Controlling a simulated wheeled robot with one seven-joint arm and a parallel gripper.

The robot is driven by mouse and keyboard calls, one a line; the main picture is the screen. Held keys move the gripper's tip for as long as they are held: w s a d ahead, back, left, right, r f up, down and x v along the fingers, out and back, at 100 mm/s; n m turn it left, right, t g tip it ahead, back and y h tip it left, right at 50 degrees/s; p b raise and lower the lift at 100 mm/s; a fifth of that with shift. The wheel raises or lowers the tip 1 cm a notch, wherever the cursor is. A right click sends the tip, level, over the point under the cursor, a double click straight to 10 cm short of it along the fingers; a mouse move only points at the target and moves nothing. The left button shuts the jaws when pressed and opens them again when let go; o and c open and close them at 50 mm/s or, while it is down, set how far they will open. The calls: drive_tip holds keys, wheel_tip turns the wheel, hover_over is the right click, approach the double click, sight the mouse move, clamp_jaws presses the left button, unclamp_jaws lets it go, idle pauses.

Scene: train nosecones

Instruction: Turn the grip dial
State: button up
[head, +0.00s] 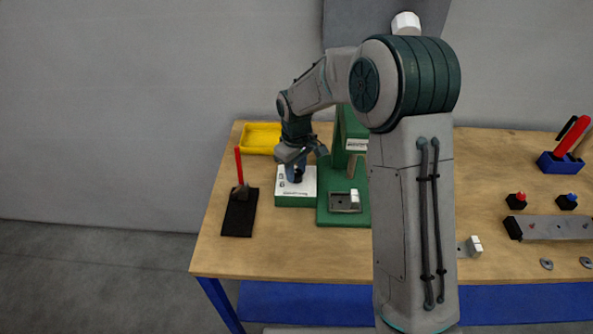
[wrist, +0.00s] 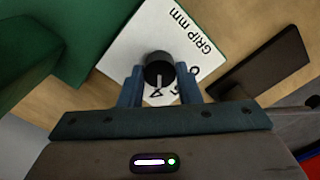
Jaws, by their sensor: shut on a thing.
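The grip dial (wrist: 159,70) is a round black knob with a pale pointer line. It stands on a white-topped panel (wrist: 125,50) marked "GRIP mm" with numbers around the knob. In the head view the panel is the white top of a green box (head: 297,199) on the table, and the dial (head: 297,176) is mostly hidden by my gripper. My gripper (wrist: 160,88) is over the panel from above. Its two blue fingers are shut on the dial, one on each side. The pointer line points toward the gripper's palm, near the digit 4.
A green press-like stand (head: 352,215) is close to the right of the dial box. A black pad (head: 240,213) with a red-handled tool lies to its left, and a yellow tray (head: 261,138) is behind. Bare table (head: 290,250) is in front.

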sight(297, 173)
idle(0.3)
drive_tip(key=o, duration=1)
drive_tip(key=shift+c, duration=0.2)
drive_tip(key=shift+r, duration=0.15)
wheel_tip(297, 173, up, 14)
drive_tip(key=b, duration=0.1)
drive_tip(key=shift+f+b, duration=0.2)
drive_tip(key=shift+b, duration=0.1)
